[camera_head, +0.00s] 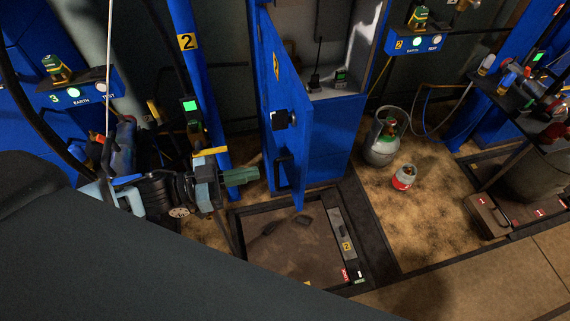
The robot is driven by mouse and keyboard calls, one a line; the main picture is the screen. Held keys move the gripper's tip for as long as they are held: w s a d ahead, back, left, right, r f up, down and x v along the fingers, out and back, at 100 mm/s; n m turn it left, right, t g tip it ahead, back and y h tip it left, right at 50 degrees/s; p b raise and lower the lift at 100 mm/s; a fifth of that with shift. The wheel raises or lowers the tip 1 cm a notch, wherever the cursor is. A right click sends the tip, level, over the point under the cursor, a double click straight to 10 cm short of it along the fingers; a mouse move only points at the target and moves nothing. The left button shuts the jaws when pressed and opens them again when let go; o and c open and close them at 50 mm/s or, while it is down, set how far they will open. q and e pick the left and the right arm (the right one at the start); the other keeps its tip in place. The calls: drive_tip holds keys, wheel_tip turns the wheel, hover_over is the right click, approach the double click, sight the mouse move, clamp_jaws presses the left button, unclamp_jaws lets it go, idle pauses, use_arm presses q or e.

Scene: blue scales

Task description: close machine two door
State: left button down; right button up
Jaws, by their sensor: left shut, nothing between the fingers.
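The blue door (288,85) of the machine marked 2 stands open in the middle of the view, swung out toward me. It has a dark handle (283,171) low down and a latch block (283,118) above it. Behind it the blue cabinet (332,140) shows its open, pale interior with a shelf. My left gripper (251,176) is shut and empty, just left of the door's lower part near the handle. I cannot tell whether it touches the door. My right gripper is not in view.
A framed floor pit (305,255) lies below the door. A blue post (186,42) marked 2 stands left of the door. A gas cylinder (381,150) and a small red-and-white canister (404,176) stand right of the cabinet. The sandy floor (432,235) at right is clear.

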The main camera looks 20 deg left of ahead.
sight(299, 164)
use_arm(q)
drive_tip(key=p+x, duration=0.1)
drive_tip(key=x, duration=0.7)
drive_tip(key=shift+w+d, duration=0.2)
drive_tip(key=shift+d, duration=0.2)
drive_tip(key=shift+d, duration=0.1)
